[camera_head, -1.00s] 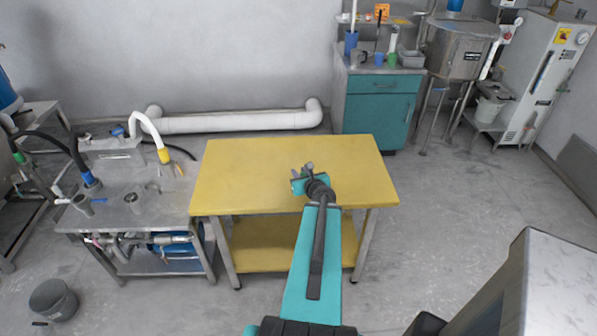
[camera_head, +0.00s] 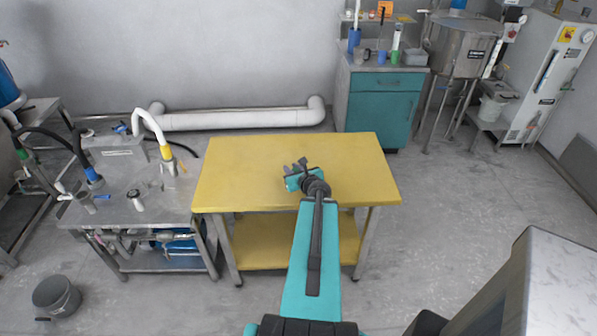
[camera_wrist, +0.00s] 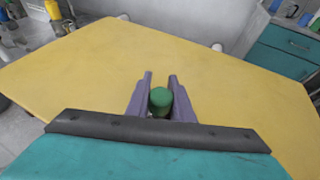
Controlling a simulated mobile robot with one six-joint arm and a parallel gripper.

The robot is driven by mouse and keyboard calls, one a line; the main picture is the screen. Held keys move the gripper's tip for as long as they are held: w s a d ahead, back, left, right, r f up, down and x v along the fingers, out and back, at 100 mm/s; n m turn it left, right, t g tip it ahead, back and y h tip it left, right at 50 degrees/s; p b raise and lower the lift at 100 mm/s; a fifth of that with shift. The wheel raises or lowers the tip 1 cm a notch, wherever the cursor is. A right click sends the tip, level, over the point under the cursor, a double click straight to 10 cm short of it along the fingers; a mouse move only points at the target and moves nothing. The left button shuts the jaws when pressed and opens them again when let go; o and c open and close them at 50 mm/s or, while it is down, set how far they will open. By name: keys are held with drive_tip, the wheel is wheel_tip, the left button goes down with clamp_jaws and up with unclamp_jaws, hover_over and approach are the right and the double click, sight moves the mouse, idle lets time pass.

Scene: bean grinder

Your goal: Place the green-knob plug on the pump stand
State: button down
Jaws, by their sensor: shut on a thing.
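The green-knob plug (camera_wrist: 160,99) shows in the wrist view as a round green knob between the two fingers of my gripper (camera_wrist: 160,80). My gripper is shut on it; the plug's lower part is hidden. In the head view my gripper (camera_head: 295,165) is over the yellow table, and the plug is too small to make out there. The steel stand with hoses and pipes (camera_head: 118,212), which looks like the pump stand, is left of the yellow table, apart from my gripper.
The yellow table (camera_head: 235,175) has a clear top and a lower shelf. A yellow-collared white hose (camera_head: 150,122) and a dark hose (camera_head: 70,150) rise at the steel stand. A bucket (camera_head: 56,297) stands on the floor. A teal cabinet (camera_head: 380,105) is behind.

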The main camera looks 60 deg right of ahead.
drive_tip(key=w+a+r+n+t+y, duration=0.1)
drive_tip(key=w+a+r+n+y, duration=0.2)
drive_tip(key=w+a, duration=0.5)
drive_tip(key=w+a+r+n+y, duration=0.2)
drive_tip(key=w+a+n+y, duration=0.15)
drive_tip(key=w+a, duration=0.45)
drive_tip(key=w+a+r+n+t+y, duration=0.1)
drive_tip(key=w+a+r+n+y, duration=0.3)
drive_tip(key=a, duration=0.7)
drive_tip(key=a+r+n+g+y, duration=0.1)
drive_tip(key=a+n+y, duration=0.1)
drive_tip(key=a, duration=0.8)
drive_tip(key=w+a+r+n+g+y+b, duration=0.1)
drive_tip(key=a+r+n+g+y, duration=0.1)
drive_tip(key=a, duration=0.8)
drive_tip(key=a+r+n+g+y, duration=0.1)
drive_tip(key=a+n+g+y, duration=0.1)
drive_tip(key=a, duration=0.8)
drive_tip(key=shift+w+a+r+n+y+b, duration=0.3)
drive_tip(key=shift+n+y, duration=0.35)
drive_tip(key=shift+y, duration=0.5)
